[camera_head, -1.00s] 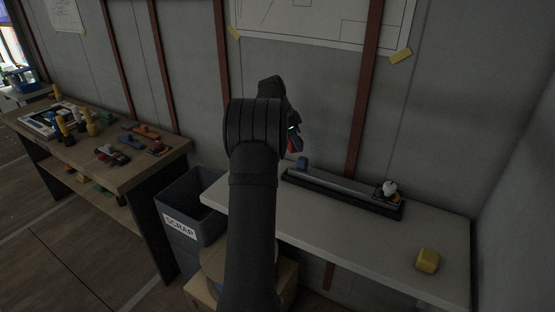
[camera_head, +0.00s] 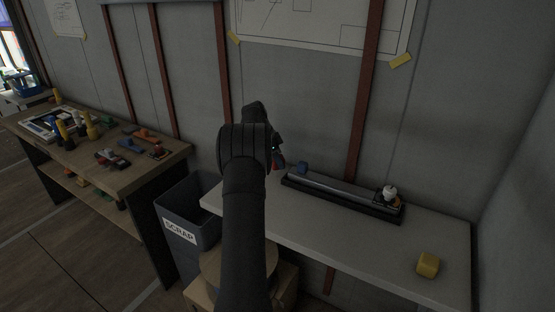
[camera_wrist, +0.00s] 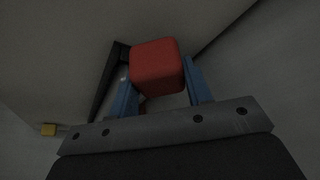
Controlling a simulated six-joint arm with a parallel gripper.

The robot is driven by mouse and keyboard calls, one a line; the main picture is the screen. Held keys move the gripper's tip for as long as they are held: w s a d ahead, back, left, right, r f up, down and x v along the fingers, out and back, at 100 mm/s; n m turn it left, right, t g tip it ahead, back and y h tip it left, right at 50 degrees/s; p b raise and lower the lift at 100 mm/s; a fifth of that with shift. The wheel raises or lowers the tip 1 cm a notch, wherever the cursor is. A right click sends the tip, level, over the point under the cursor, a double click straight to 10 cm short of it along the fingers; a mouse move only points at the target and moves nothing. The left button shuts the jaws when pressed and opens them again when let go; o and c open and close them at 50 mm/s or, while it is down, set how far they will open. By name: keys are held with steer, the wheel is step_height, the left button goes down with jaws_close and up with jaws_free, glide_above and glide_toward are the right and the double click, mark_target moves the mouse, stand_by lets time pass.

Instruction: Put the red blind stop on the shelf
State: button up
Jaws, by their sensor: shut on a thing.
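My gripper (camera_wrist: 158,80) has its two blue fingers shut on the red blind stop (camera_wrist: 155,62), a red block with rounded edges, in the wrist view. In the head view my gripper (camera_head: 277,158) is mostly hidden behind my own arm, and only a small bit of red shows there. It appears above the left part of the white shelf (camera_head: 320,236), near the left end of the dark rail. The exact gap between the stop and the shelf cannot be told.
A dark rail (camera_head: 340,197) lies along the shelf's back, with a blue block (camera_head: 302,167) at its left end and a white-topped fitting (camera_head: 389,194) at its right. A yellow block (camera_head: 428,264) sits front right. The scrap bin (camera_head: 190,228) stands left, beside a cluttered workbench (camera_head: 110,180).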

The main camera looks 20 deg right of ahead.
steer(key=shift+f, duration=0.15)
steer(key=shift+f, duration=0.35)
steer(key=o, duration=1)
steer(key=shift+r, duration=0.45)
steer(key=v, duration=1.2)
